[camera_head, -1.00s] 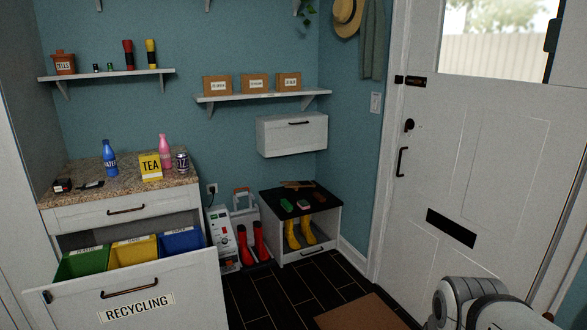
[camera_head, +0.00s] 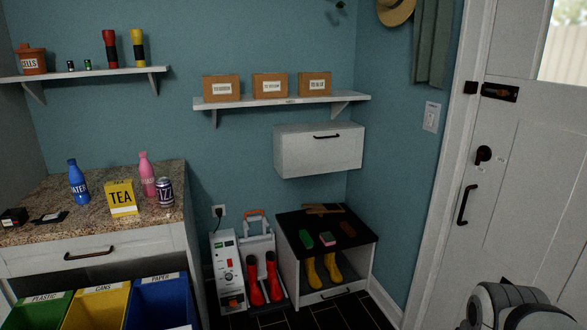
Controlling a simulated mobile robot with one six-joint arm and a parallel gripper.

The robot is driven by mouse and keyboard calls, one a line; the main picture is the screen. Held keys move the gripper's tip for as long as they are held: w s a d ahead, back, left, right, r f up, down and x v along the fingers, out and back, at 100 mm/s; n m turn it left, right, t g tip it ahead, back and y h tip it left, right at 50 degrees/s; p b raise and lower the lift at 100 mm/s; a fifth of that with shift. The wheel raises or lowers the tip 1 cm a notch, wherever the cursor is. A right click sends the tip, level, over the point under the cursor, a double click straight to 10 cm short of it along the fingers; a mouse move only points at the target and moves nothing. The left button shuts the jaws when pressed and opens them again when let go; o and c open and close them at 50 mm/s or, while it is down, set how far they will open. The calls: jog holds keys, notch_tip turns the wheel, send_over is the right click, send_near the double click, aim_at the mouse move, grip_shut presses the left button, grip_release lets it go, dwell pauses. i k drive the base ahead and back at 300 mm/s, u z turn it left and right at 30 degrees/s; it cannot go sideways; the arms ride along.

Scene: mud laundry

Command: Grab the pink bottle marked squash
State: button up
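The pink bottle (camera_head: 147,174) stands upright towards the back of the speckled counter (camera_head: 100,198) at the left. Its label is not readable from here. A yellow TEA box (camera_head: 122,198) stands in front of it to the left, and a dark can (camera_head: 165,192) stands close by its right side. A blue bottle marked WATER (camera_head: 78,182) stands further left. My arm shows only as a white and grey part at the lower right, far from the counter. My gripper's fingers are not in view.
Below the counter are green (camera_head: 38,312), yellow (camera_head: 97,305) and blue (camera_head: 160,302) recycling bins in an open drawer. A white boot dryer (camera_head: 228,265) with red boots (camera_head: 264,280) stands right of the counter. A low bench (camera_head: 350,240) and door (camera_head: 520,180) lie further right.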

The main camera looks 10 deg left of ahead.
aim_at(146, 169)
jog(key=u, duration=0.15)
jog(key=i, duration=1.8)
jog(key=u, duration=0.9)
jog(key=i, duration=1.2)
jog(key=u, duration=1.6)
jog(key=i, duration=0.7)
jog(key=u, duration=0.25)
